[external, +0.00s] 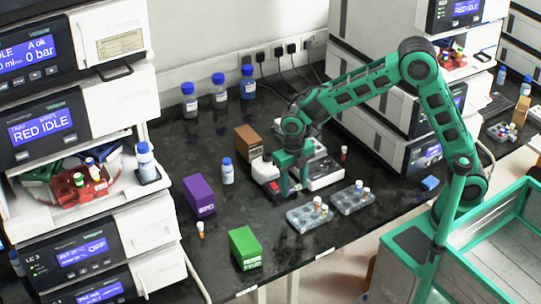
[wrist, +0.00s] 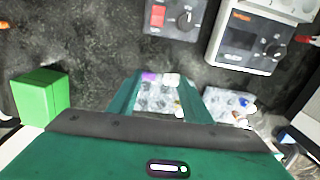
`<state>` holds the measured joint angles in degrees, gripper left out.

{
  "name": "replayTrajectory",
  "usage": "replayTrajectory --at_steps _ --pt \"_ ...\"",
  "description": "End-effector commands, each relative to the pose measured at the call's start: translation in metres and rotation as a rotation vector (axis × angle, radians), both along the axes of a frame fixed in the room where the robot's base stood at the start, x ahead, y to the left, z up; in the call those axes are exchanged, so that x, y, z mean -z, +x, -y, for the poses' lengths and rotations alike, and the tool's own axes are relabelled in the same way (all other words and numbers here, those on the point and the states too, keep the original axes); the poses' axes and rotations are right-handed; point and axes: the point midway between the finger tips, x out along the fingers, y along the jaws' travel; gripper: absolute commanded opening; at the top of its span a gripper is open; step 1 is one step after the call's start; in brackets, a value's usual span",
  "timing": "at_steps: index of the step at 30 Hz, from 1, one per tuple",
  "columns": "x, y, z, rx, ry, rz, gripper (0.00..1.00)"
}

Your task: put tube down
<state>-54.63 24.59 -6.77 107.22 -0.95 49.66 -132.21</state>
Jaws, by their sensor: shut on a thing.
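My gripper (external: 286,188) points down in front of the grey-and-white bench device, above the dark bench. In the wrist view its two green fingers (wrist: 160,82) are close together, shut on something. A small purple patch (wrist: 149,77) and a whitish patch show at the fingertips; they may be the held tube, but its body cannot be made out. A clear rack (external: 308,217) with small capped vials stands in front of the gripper; it shows between the fingers in the wrist view (wrist: 158,98). A second clear rack (external: 352,198) stands to its right.
A small vial (external: 201,230) and a blue-capped bottle (external: 227,172) stand left. Instrument stacks flank the bench. Bare bench lies between the green box and racks.

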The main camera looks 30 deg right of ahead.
Motion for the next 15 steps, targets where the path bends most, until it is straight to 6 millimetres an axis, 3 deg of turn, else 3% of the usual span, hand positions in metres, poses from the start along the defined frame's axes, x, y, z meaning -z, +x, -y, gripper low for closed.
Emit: replayTrajectory --at_steps 6,15 --pt "-0.024 -0.032 -0.022 -0.002 0.003 0.002 0.21" --pt "-0.036 -0.05 -0.033 -0.001 0.001 0.0 0.21"
